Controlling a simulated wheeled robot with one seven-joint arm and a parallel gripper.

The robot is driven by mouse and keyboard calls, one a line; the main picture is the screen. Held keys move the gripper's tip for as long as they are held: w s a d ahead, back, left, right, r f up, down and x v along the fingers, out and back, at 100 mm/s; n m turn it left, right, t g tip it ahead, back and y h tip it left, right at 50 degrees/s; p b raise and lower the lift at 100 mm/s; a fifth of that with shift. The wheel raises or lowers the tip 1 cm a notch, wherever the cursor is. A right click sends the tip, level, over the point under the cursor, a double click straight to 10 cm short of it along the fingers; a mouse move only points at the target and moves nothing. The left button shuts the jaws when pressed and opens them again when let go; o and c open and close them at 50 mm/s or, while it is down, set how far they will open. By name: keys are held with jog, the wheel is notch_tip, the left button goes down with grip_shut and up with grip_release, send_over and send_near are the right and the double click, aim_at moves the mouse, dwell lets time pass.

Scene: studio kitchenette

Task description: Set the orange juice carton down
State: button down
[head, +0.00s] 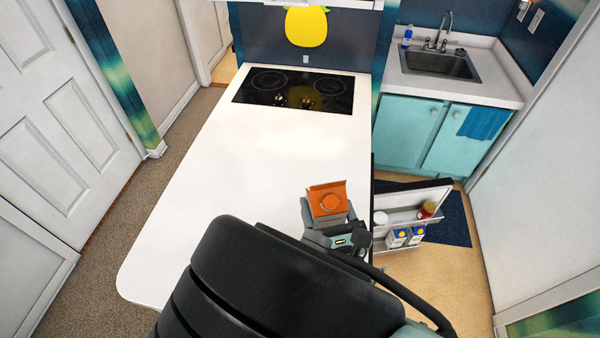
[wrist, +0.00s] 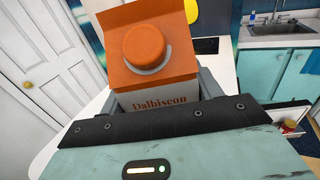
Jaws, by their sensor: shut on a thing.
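The orange juice carton (head: 327,199) has an orange gabled top with a round orange cap and a pale body. In the wrist view the carton (wrist: 151,60) fills the upper middle, with lettering on its front, and it leans a little. My gripper (head: 328,215) is shut on the carton, with grey fingers on both sides of its body. In the head view the carton is over the right edge area of the white counter (head: 210,190). My arm hides its lower part, so I cannot tell whether its base touches the counter.
The counter is clear to the left and ahead, up to the black cooktop (head: 295,91). An open fridge door (head: 412,205) with cartons and a jar on its shelves stands right of the counter. A sink (head: 440,65) is at the back right.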

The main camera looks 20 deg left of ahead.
jog(key=shift+f+b, duration=3.8)
jog(key=shift+f, duration=1.2)
jog(key=shift+c, duration=1.6)
grip_release()
jog(key=shift+f, duration=0.1)
